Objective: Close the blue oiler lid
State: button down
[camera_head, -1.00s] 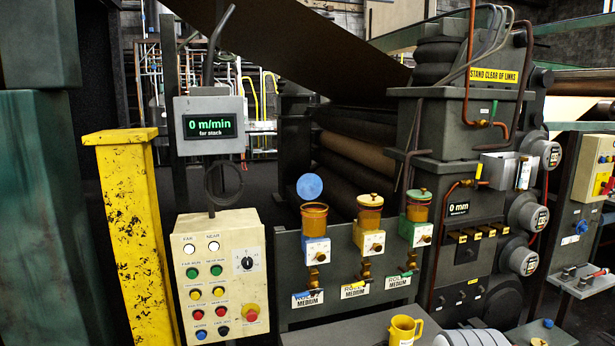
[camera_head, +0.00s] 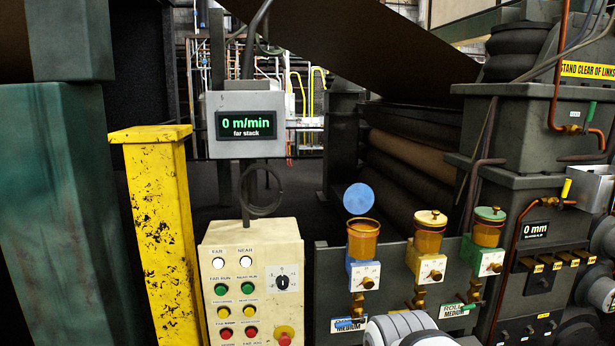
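The blue oiler (camera_head: 363,275) is the leftmost of three oilers on a dark panel. It has an amber cup (camera_head: 363,240) above a blue and white body with a brass fitting below. Its round blue lid (camera_head: 358,198) stands open and upright above the back of the cup. The yellow oiler (camera_head: 428,262) and green oiler (camera_head: 486,255) beside it have their lids down flat on their cups. A rounded white and grey part of my arm shows at the bottom, in front of the panel. My gripper is not visible.
A cream control box (camera_head: 255,262) with buttons stands left of the oilers, under a display (camera_head: 247,124) reading 0 m/min. A yellow post (camera_head: 160,230) is farther left. Dark rollers (camera_head: 395,165) lie behind, and a machine housing (camera_head: 500,130) is at right.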

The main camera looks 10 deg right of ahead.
aim_at(359, 199)
jog(key=u, duration=0.05)
jog(key=i, duration=0.85)
jog(key=z, duration=0.45)
